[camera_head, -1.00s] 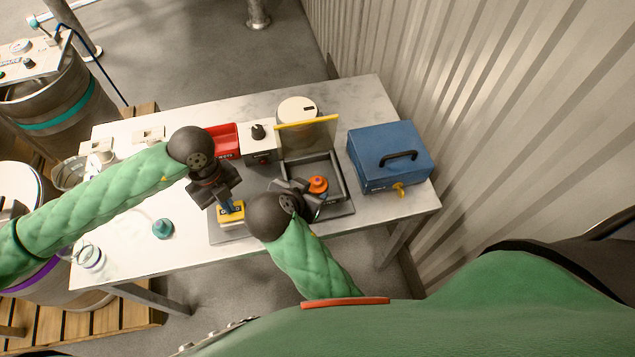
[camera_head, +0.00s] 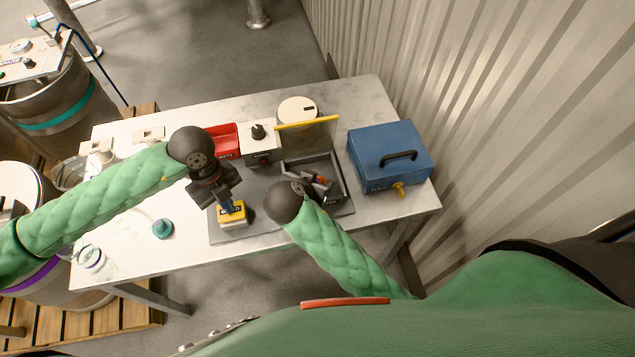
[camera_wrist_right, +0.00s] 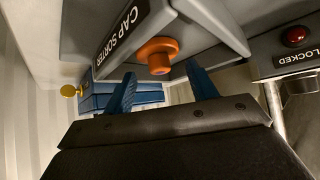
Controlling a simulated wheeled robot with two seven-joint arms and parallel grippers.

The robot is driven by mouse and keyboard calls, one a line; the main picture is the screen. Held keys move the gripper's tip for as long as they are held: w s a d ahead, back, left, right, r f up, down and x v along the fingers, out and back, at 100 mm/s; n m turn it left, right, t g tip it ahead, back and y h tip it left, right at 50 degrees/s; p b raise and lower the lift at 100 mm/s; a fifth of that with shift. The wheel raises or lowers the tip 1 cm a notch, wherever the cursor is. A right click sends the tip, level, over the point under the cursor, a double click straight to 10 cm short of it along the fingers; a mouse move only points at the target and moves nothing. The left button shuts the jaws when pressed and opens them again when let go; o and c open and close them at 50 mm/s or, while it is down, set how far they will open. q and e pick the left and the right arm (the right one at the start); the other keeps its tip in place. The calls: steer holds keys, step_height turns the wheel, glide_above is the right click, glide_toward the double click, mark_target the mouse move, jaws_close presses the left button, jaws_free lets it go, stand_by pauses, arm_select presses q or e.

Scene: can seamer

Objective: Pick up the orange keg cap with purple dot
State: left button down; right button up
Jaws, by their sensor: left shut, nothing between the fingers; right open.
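The orange cap (camera_wrist_right: 158,52) shows in the right wrist view, just ahead of my right gripper (camera_wrist_right: 162,74) and roughly centred between its blue fingers. The fingers are apart and empty; I cannot tell if they overlap the cap's rim. No purple dot shows from this side. In the head view my right gripper (camera_head: 322,183) is over the dark-framed cap sorter (camera_head: 340,172) and largely hides the cap. My left gripper (camera_head: 228,206) is shut and empty, pointing down at a yellow-topped block (camera_head: 233,217) on the grey mat.
A blue box (camera_head: 385,150) with a black handle stands right of the sorter. A clear panel with a yellow edge (camera_head: 306,123) rises behind it. A red bin (camera_head: 224,138) and white unit (camera_head: 260,152) stand left. A teal item (camera_head: 162,229) lies on the table.

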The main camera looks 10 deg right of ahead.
steer(key=shift+x, duration=1.4)
steer(key=c, duration=0.7)
steer(key=shift+o, duration=0.2)
step_height(320, 180, up, 15)
